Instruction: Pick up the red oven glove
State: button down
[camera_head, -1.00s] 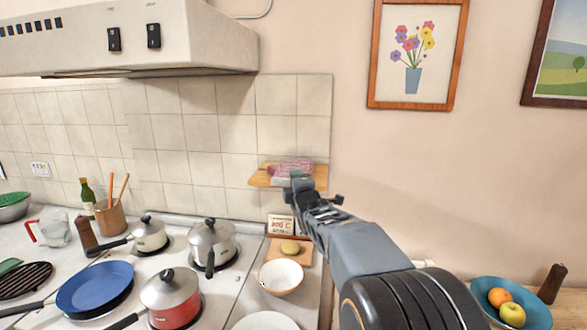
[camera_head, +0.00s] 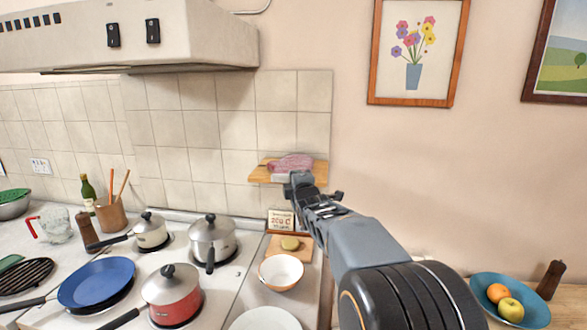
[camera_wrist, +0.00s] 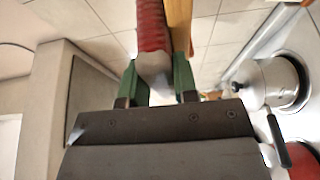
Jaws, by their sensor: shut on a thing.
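The red oven glove (camera_head: 290,163) looks pinkish in the head view and lies along the small wooden wall shelf (camera_head: 259,174). In the wrist view the glove (camera_wrist: 151,25) is a red ribbed shape with a pale end, beside the shelf's wooden edge (camera_wrist: 178,25). My gripper (camera_head: 297,181) is at the shelf's front. In the wrist view its green fingers (camera_wrist: 158,80) stand on either side of the glove's pale end and are shut on it. I cannot tell whether the glove still rests on the shelf.
Below is the hob with a steel pot (camera_head: 212,240), a red pot (camera_head: 171,292) and a blue pan (camera_head: 97,283). A white bowl (camera_head: 281,272) and a small sign (camera_head: 281,219) stand under the shelf. The tiled wall (camera_head: 220,130) is close behind.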

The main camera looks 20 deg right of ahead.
jog(key=shift+r, duration=0.45)
jog(key=s+a+r+p, duration=0.7)
jog(key=a+r+p, duration=0.2)
jog(key=a+r, duration=0.3)
dwell(0.5)
jog(key=c, duration=1.5)
grip_release()
grip_shut()
